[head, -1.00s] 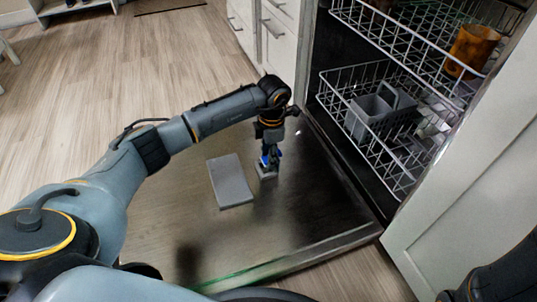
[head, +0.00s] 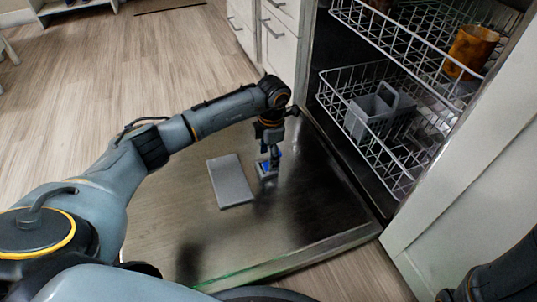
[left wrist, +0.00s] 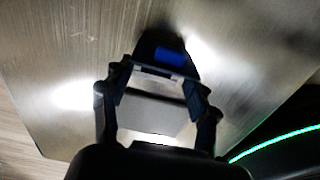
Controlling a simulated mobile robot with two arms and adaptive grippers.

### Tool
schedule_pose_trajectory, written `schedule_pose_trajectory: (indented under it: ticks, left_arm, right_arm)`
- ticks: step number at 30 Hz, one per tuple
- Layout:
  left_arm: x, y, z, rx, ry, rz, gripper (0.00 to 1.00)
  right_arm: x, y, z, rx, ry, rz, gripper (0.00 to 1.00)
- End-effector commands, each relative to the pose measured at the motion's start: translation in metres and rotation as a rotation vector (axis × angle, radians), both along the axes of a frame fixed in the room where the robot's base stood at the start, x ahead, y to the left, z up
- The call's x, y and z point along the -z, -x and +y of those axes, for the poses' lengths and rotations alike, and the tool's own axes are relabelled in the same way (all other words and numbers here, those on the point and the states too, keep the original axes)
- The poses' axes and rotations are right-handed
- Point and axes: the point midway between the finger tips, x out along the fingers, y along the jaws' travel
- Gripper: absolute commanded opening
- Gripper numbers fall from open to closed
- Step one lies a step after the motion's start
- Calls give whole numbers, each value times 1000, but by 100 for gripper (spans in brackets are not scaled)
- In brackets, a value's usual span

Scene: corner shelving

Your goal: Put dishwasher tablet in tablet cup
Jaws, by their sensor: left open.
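The blue dishwasher tablet (head: 268,167) is at the small grey tablet cup (head: 267,174) on the lowered dishwasher door. It appears to lie in the cup, but the gripper partly hides the contact. My left gripper (head: 269,157) points straight down just above the tablet, with its fingers open. In the left wrist view the tablet (left wrist: 170,56) shows as a blue block just beyond the open fingers (left wrist: 155,80). A flat grey lid (head: 230,181) lies open beside the cup, on its left. My right gripper is out of view.
The dishwasher door (head: 310,215) lies flat and is mostly bare. To the right, the lower rack (head: 395,180) holds a grey cutlery basket (head: 368,117). The upper rack (head: 400,30) holds an orange-brown cup (head: 470,48). A white cabinet (head: 272,30) stands behind.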

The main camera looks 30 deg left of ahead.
Motion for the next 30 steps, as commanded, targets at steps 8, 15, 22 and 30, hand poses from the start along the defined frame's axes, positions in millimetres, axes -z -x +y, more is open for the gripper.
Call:
schedule_pose_trajectory:
  ticks: [8, 15, 22, 30]
  left_arm:
    - [-11, -1, 0, 0, 1, -2, 59]
    - [-59, -4, -2, 1, 0, -6, 59]
    - [-102, -5, -3, 0, 0, -3, 59]
    - [-120, -5, -4, 0, -1, 1, 59]
  right_arm:
    - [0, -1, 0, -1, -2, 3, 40]
    - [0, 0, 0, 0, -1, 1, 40]
    - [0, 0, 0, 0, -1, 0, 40]
    - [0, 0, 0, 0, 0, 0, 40]
